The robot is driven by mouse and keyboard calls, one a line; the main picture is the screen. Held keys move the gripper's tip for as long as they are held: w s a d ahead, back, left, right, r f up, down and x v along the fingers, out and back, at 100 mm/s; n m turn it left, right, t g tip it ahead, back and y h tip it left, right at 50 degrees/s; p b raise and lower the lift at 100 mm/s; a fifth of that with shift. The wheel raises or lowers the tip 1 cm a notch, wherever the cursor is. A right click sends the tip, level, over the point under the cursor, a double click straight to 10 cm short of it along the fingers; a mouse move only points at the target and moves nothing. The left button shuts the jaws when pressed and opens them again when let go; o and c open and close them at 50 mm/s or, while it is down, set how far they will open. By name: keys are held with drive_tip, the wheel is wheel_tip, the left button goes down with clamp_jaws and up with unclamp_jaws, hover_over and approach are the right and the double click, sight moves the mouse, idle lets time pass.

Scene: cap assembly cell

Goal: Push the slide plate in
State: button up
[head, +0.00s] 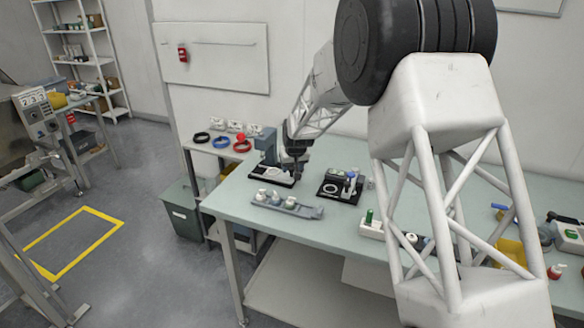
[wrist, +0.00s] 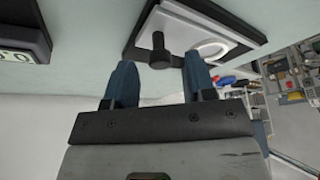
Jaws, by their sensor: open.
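The slide plate (wrist: 185,22) is a white plate on a black base, with a pale ring (wrist: 210,50) and an upright black knob (wrist: 158,50) near its edge. In the head view the plate (head: 272,172) sits in the black base of a blue-grey press fixture (head: 265,148) at the bench's left end. My gripper (head: 294,172) is low over the plate's right side there. In the wrist view its two blue fingers (wrist: 159,64) are apart, with the knob appearing between their tips. I cannot tell whether either finger touches the knob. The gripper holds nothing.
A second black fixture (head: 340,187) stands to the right on the bench. A grey tray with white caps (head: 305,211) lies in front. Black, blue and red rings (head: 222,142) lie on a side shelf at the left. A box with a digital display (wrist: 22,38) shows in the wrist view.

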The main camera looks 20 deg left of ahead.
sight(280, 172)
drive_tip(key=shift+w+f, duration=0.1)
drive_tip(key=shift+f, duration=0.1)
clamp_jaws()
drive_tip(key=shift+a, duration=2.3)
unclamp_jaws()
drive_tip(key=shift+r, duration=0.1)
drive_tip(key=v, duration=0.7)
drive_tip(key=shift+r, duration=0.25)
